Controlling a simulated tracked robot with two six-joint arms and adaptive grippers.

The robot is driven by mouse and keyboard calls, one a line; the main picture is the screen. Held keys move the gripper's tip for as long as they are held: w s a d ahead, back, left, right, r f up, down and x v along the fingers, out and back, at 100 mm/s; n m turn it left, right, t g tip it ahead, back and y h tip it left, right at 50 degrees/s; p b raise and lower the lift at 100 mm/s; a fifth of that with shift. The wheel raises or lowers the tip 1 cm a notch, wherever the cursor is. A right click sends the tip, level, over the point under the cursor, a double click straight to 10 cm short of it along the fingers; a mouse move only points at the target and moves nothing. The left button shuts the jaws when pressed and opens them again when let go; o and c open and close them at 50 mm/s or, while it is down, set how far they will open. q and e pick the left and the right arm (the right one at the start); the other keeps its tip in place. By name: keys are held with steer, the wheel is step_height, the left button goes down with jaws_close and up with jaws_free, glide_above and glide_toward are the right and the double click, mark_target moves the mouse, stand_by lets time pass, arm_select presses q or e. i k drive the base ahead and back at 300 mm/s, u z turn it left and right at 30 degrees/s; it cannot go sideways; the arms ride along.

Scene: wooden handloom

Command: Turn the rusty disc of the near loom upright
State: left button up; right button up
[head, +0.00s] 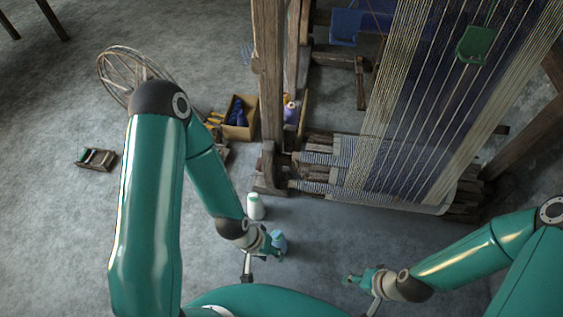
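The near loom's wooden upright (270,80) stands at the top centre, with striped and dark blue warp (400,110) stretched to its right. I cannot make out a rusty disc on it. My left gripper (268,247) is low in the centre, in front of the foot of the upright and apart from it. A pale blue object (279,239) is right at its tip; I cannot tell whether it is held. My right gripper (356,280) is at the lower right, over bare floor, below the cloth. The finger openings are too small to judge.
A white spool (255,207) stands just beyond my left gripper. A cardboard box (240,118) with dark blue yarn is left of the upright. A spoked wheel (128,68) and a small wooden tray (97,159) are at the left. Floor between my grippers is clear.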

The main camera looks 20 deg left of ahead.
mark_target(259, 167)
steer(key=u, duration=1.35)
steer(key=i, duration=0.1)
steer(key=z, duration=2.65)
steer(key=k, duration=2.35)
steer(key=u, duration=1.2)
steer(key=i, duration=1)
steer(key=z, duration=0.05)
